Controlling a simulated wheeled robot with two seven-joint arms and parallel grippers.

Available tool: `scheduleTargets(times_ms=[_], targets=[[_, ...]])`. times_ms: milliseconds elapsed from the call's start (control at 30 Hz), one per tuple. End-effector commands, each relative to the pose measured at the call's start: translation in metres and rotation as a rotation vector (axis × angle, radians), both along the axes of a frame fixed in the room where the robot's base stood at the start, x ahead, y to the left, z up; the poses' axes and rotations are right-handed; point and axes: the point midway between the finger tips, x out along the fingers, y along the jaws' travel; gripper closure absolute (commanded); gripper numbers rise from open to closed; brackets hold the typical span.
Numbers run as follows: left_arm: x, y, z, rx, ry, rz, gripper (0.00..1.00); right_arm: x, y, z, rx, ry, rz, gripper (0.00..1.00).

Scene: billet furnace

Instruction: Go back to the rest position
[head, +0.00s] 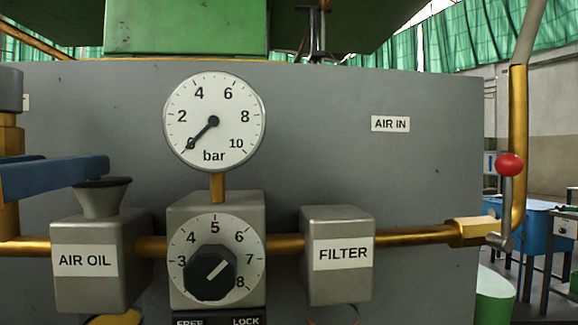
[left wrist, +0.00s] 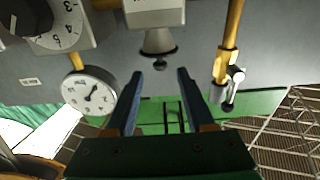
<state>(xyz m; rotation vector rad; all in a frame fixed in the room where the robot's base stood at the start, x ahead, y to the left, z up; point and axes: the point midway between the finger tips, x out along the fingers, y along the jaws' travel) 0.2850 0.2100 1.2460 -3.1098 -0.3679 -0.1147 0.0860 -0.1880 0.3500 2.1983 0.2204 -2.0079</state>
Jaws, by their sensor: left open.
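My left gripper (head: 60,177) enters the head view from the left edge as a blue finger, in front of and above the AIR OIL unit (head: 84,287), near its funnel. The left wrist view shows both blue fingers of the left gripper (left wrist: 160,73) apart, with nothing held between them. The AIR OIL unit's funnel (left wrist: 158,42) lies beyond the fingertips there, apart from them as far as I can tell. My right gripper is in neither view.
The pressure gauge (head: 214,105) reads about 0 bar. The regulator knob (head: 210,273), FILTER unit (head: 338,284) and brass pipe (head: 415,235) run along the grey panel (head: 330,120). A red-ball lever (head: 509,164) stands upright at right. The left wrist view shows a valve (left wrist: 228,88) right of the fingers.

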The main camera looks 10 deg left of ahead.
Motion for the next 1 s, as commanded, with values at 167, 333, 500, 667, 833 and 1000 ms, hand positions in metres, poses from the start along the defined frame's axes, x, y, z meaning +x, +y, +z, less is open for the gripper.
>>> scheduleTargets(times_ms=[167, 333, 500, 667, 833, 1000], targets=[[-0.030, -0.007, -0.003, 0.000, -0.002, 0.000, 0.46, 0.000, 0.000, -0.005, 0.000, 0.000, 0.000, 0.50], [-0.036, -0.009, -0.003, 0.001, 0.001, 0.000, 0.46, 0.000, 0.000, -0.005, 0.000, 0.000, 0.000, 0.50], [-0.035, -0.009, -0.003, 0.001, 0.001, 0.000, 0.46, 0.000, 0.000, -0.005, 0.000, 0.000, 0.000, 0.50], [-0.035, -0.008, 0.007, 0.001, 0.001, 0.000, 0.46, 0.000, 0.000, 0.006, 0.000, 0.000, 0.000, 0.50], [-0.035, -0.008, 0.085, 0.001, 0.001, 0.000, 0.46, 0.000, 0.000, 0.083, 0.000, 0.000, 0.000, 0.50], [-0.035, -0.008, 0.138, 0.001, 0.001, 0.000, 0.46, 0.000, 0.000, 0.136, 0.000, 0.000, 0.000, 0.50]])
